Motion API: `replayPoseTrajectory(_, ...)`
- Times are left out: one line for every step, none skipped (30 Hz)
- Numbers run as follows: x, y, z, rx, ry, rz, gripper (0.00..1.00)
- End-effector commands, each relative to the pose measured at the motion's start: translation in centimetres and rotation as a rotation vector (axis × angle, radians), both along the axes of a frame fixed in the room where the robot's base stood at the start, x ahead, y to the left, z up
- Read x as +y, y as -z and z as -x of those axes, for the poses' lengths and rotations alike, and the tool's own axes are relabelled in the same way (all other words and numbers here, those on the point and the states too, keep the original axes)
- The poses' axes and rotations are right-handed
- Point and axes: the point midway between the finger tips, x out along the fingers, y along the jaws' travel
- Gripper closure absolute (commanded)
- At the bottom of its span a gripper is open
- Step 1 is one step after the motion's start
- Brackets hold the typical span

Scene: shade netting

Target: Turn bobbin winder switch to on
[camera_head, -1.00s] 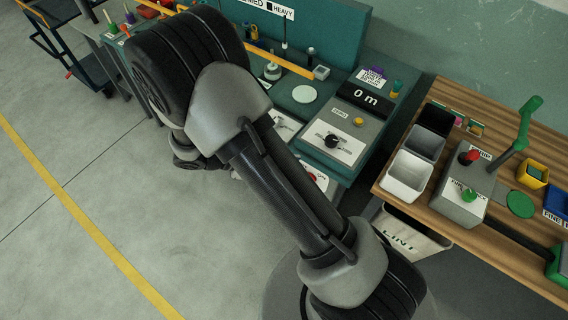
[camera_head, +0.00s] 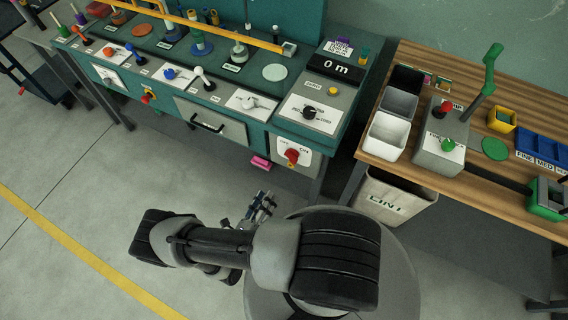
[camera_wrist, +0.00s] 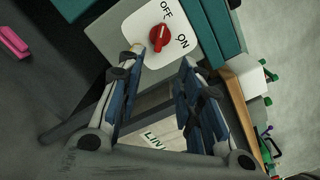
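A red rotary switch (camera_head: 292,157) sits on a white plate on the front of the teal bench, at its right end. In the wrist view the red switch (camera_wrist: 159,37) has OFF printed above it and ON to its right. Its raised grip runs nearly up and down there, with the upper end toward OFF. My gripper (camera_head: 262,207) is low in front of the bench, below and left of the switch in the head view. In the wrist view my gripper (camera_wrist: 161,58) is open and empty, its two fingers apart. The switch shows beyond the fingertips, seemingly untouched.
A drawer handle (camera_head: 207,124) and a red-yellow valve (camera_head: 149,96) also stick out of the bench front. The floor at left is open.

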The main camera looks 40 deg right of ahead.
Motion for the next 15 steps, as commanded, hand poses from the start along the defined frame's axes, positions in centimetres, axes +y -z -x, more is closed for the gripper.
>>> replayPoseTrajectory(-0.7,0.0,-0.2,0.0,0.007,0.0,0.67)
replayPoseTrajectory(-1.2,0.0,-0.3,0.0,0.008,0.0,0.67)
replayPoseTrajectory(-1.8,0.0,-0.5,0.0,0.01,-0.002,0.67)
replayPoseTrajectory(-2.3,0.0,-0.6,0.0,0.011,-0.002,0.67)
replayPoseTrajectory(-2.8,0.0,-0.9,-0.001,0.011,-0.001,0.67)
replayPoseTrajectory(-3.5,0.0,-1.2,0.0,0.012,-0.001,0.67)
replayPoseTrajectory(-4.0,0.0,-1.4,0.001,0.013,-0.001,0.67)
replayPoseTrajectory(-4.5,0.0,-1.6,0.0,0.012,-0.002,0.67)
replayPoseTrajectory(-5.1,0.0,-1.8,-0.001,0.011,-0.002,0.67)
replayPoseTrajectory(-5.6,0.1,-2.1,-0.001,0.011,-0.002,0.67)
replayPoseTrajectory(-6.1,0.1,-2.3,-0.002,0.013,-0.002,0.67)
replayPoseTrajectory(-6.8,0.0,-2.5,-0.002,0.013,-0.002,0.67)
replayPoseTrajectory(-7.2,0.0,-2.8,-0.002,0.011,-0.002,0.67)
replayPoseTrajectory(-7.8,0.0,-2.9,-0.002,0.013,-0.002,0.67)
replayPoseTrajectory(-8.4,0.1,-3.2,-0.002,0.013,-0.002,0.67)
